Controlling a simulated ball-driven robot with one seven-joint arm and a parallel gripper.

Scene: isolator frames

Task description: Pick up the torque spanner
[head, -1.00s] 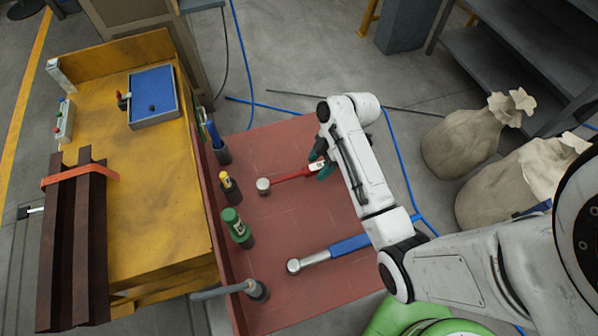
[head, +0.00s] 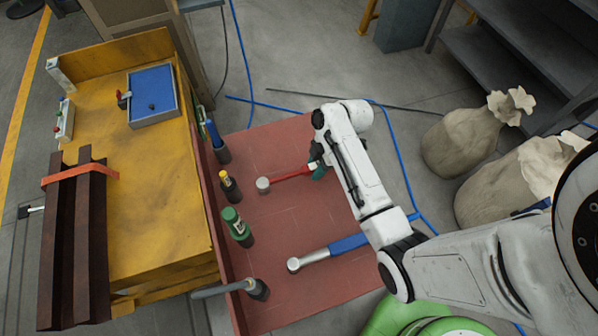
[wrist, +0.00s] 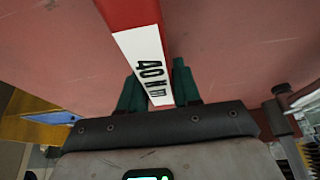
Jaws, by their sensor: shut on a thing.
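A torque spanner with a red handle and round silver head (head: 263,185) lies across the red surface (head: 300,215); I cannot tell whether it is clear of it. My gripper (head: 317,170), with dark green fingers, is at the right end of its handle. In the wrist view the red handle (wrist: 130,12), with a white "40 Nm" label, runs between the fingers (wrist: 156,75), which are shut on it. A second spanner with a blue handle (head: 348,243) and silver head lies nearer on the same surface. My wrist hides the red handle's end.
Several upright tools stand along the surface's left edge, among them a green-topped one (head: 236,226) and a yellow-topped one (head: 228,186). A yellow bench (head: 150,220) is to the left. Sacks (head: 460,148) stand on the floor at right. The middle of the red surface is clear.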

